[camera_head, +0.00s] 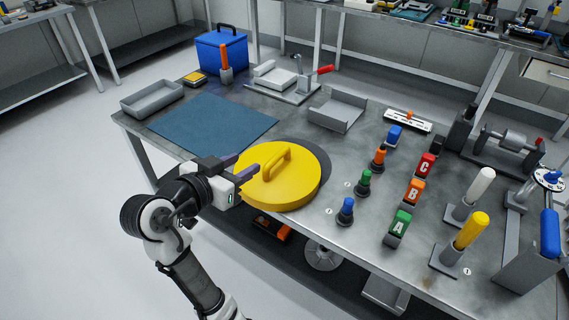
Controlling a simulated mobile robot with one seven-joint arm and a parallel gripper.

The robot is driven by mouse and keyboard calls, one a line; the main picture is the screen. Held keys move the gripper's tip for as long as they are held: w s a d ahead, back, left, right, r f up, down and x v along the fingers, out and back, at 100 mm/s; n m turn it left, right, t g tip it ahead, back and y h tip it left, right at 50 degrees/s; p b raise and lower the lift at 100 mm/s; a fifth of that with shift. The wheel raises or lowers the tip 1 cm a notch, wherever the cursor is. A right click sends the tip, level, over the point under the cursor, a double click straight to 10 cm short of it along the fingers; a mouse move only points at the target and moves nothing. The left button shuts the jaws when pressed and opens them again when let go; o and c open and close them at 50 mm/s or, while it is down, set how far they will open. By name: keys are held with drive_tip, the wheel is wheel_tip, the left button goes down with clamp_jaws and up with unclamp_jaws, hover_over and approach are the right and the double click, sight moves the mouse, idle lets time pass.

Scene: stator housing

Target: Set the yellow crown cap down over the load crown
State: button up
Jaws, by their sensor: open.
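The yellow crown cap (305,187), a wide round lid with a raised handle on top, is at the front middle of the steel table. A dark grey round edge (322,160) shows behind and to the right of it. The load crown cannot be made out; whatever lies under the cap is hidden. The handle does not appear to be between the fingers. I cannot tell whether a finger touches the cap.
A blue mat (213,128) and a grey tray (152,98) lie to the left on the table (300,132). To the right stand several colored knobs, lettered blocks A (398,228), B and C, and white and yellow (470,232) upright handles. A grey bracket (338,112) is behind the cap.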

sight(272, 160)
drive_tip(key=shift+g, duration=0.4)
drive_tip(key=x, duration=0.3)
drive_tip(key=f+p+x, duration=0.1)
drive_tip(key=x, duration=0.5)
drive_tip(key=shift+s+f+p, duration=0.3)
drive_tip(key=shift+s+f, duration=0.05)
drive_tip(key=shift+s, duration=0.05)
drive_tip(key=p+x, duration=0.1)
drive_tip(key=x, duration=0.3)
drive_tip(key=shift+w+d+f+p, duration=0.2)
drive_tip(key=shift+w+f+p, duration=0.05)
drive_tip(key=shift+f+p, duration=0.1)
drive_tip(key=shift+r, duration=0.1)
clamp_jaws()
